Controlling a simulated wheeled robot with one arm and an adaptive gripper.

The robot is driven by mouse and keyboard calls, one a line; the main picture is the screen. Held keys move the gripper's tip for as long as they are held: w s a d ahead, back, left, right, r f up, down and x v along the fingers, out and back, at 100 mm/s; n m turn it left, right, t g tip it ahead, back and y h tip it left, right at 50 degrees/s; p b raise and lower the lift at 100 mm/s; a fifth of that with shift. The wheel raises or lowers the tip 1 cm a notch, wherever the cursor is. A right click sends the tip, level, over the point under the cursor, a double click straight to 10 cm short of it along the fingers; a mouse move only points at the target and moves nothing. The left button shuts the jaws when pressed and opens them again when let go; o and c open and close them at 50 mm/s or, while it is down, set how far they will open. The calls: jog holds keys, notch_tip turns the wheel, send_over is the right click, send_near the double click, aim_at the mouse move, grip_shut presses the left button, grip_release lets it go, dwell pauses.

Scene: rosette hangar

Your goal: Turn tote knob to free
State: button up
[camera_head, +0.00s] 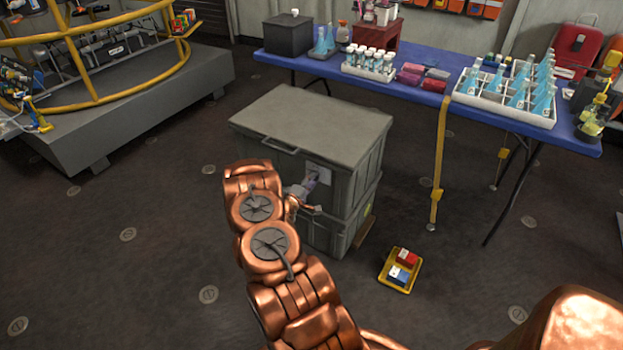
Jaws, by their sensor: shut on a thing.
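The grey-green tote (335,122) stands on the floor in front of the blue table, with a lidded top and a handle on its near side. A pale plate (322,172) sits on the tote's front face, and the knob there is small and mostly hidden by my gripper. My gripper (306,186) is at this plate, shut on what appears to be the knob. My copper arm covers the left part of the tote's front. The knob's angle and any markings are too small to tell.
A blue table (420,96) with flasks and racks stands behind the tote, with a yellow strap (439,160) hanging down. A yellow tray (383,281) with small boxes lies on the floor to the right. A grey platform (150,100) with yellow rails is at left.

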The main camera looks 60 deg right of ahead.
dwell(0.4)
jog(key=o, duration=1.1)
jog(key=shift+o, duration=0.2)
jog(key=shift+a, duration=0.1)
jog(key=a, duration=1.2)
jog(key=shift+s, duration=0.25)
